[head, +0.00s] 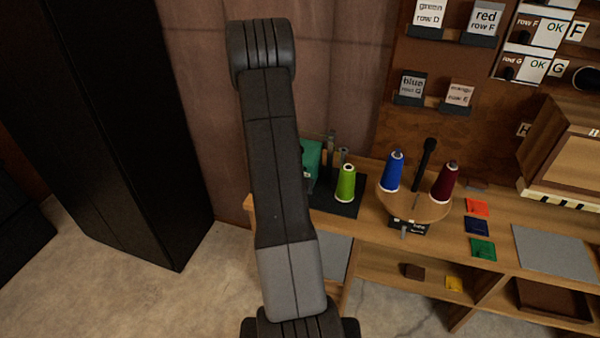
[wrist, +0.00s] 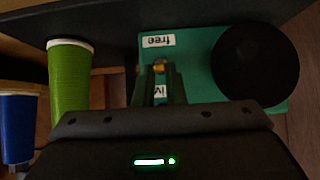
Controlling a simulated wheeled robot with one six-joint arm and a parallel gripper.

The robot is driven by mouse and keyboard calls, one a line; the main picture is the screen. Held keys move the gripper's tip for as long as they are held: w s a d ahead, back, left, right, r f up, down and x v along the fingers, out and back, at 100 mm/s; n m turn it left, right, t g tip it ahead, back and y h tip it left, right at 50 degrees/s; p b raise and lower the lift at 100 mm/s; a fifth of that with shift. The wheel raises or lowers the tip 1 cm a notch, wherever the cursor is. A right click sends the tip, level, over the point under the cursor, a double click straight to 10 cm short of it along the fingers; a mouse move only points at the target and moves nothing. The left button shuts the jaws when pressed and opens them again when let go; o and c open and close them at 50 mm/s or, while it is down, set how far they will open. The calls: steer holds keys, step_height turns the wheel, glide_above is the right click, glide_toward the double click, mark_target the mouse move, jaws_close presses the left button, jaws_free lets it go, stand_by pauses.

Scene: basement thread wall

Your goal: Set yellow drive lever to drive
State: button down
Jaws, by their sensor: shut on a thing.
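A green box (wrist: 205,50) carries a small yellow lever (wrist: 159,67) in the wrist view. The lever stands between a "free" label (wrist: 158,41) and a second label showing only "iv" (wrist: 158,91), partly hidden by my fingers. Both labels read upside down. My gripper (wrist: 160,78) is shut on the yellow lever, whose tip shows between the fingertips. In the head view the green box (head: 311,158) is mostly behind my arm, and lever and gripper are hidden.
A black round disc (wrist: 255,62) sits on the box's right. A green thread cone (wrist: 69,92) and a blue cone (wrist: 17,125) stand to the left. In the head view, a round stand (head: 415,205) holds blue and dark red cones on the bench. A black cabinet (head: 110,120) stands left.

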steer(key=shift+w+r+g+y+p, duration=0.25)
steer(key=shift+g+p, duration=0.65)
steer(key=shift+p, duration=1.3)
steer(key=c, duration=1.5)
jaws_free()
steer(key=v, duration=1.4)
steer(key=shift+d, duration=0.1)
steer(key=shift+f, duration=0.1)
steer(key=x, duration=1.3)
steer(key=shift+w+d+f, duration=0.1)
steer(key=shift+w+f, duration=0.2)
